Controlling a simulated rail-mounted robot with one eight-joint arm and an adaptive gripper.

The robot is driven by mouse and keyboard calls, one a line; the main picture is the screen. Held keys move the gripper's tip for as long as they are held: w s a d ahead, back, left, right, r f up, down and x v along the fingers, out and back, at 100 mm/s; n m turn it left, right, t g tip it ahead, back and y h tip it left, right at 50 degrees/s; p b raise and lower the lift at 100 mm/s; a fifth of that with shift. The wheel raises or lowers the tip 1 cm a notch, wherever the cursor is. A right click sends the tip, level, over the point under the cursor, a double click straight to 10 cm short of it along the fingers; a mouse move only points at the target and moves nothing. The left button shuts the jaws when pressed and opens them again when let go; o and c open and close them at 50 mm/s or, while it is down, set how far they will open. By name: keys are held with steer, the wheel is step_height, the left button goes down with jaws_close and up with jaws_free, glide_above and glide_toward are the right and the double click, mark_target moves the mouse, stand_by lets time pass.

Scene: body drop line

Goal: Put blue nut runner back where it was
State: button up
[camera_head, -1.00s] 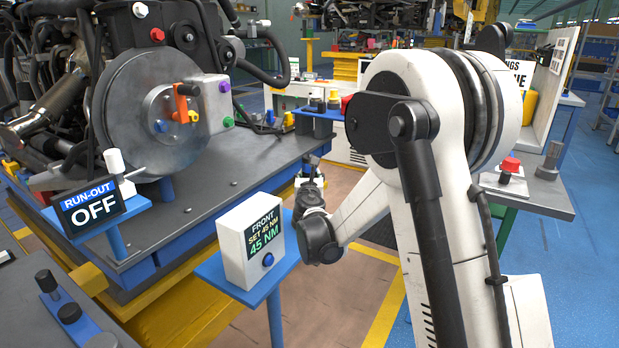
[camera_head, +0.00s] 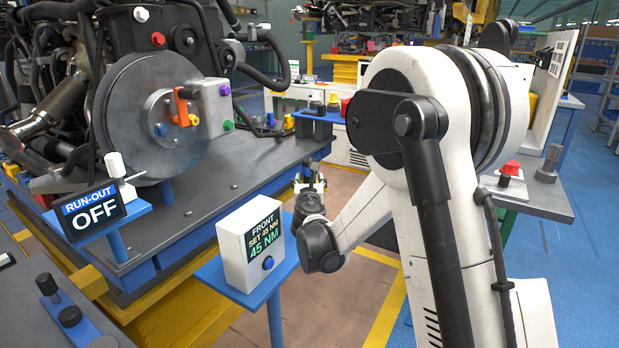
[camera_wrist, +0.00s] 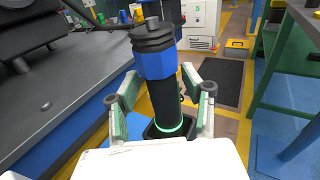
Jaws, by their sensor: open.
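The blue nut runner (camera_wrist: 155,70) stands roughly upright in the wrist view, with a black grip, a blue band and a dark ringed top. Its lower end meets a dark square-rimmed piece with a glowing green ring (camera_wrist: 172,138); whether it is seated there I cannot tell. My gripper (camera_wrist: 160,92) is open, with one finger on each side of the tool and gaps showing beside it. In the head view my gripper (camera_head: 310,187) is small, beyond the torque display; the tool is hard to make out there.
The torque display box (camera_head: 252,245) on its blue stand is close to my arm. The grey engine bench (camera_head: 235,170) lies left. A blue rack (camera_head: 322,115) with coloured tools stands behind. A red-button table (camera_head: 525,190) is at right.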

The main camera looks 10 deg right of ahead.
steer(key=p+v, duration=0.2)
steer(key=v, duration=0.8)
steer(key=s+d+r+m+g+h, duration=0.1)
steer(key=s+d+r+m+g, duration=0.25)
steer(key=s+m, duration=0.5)
steer(key=s+d+r+m+g, duration=0.2)
steer(key=s+d+r+m, duration=0.15)
steer(key=s+m, duration=0.45)
steer(key=s+a+f+m+g+y, duration=0.2)
steer(key=s+m, duration=0.6)
steer(key=s, duration=0.3)
steer(key=s+a+f+m+g+y, duration=0.2)
steer(key=s+f+m+y, duration=0.1)
steer(key=s+m, duration=0.6)
steer(key=shift+s+a, duration=0.2)
steer(key=shift+s, duration=0.8)
steer(key=shift+g, duration=0.25)
step_height(320, 180, up, 10)
steer(key=p, duration=1)
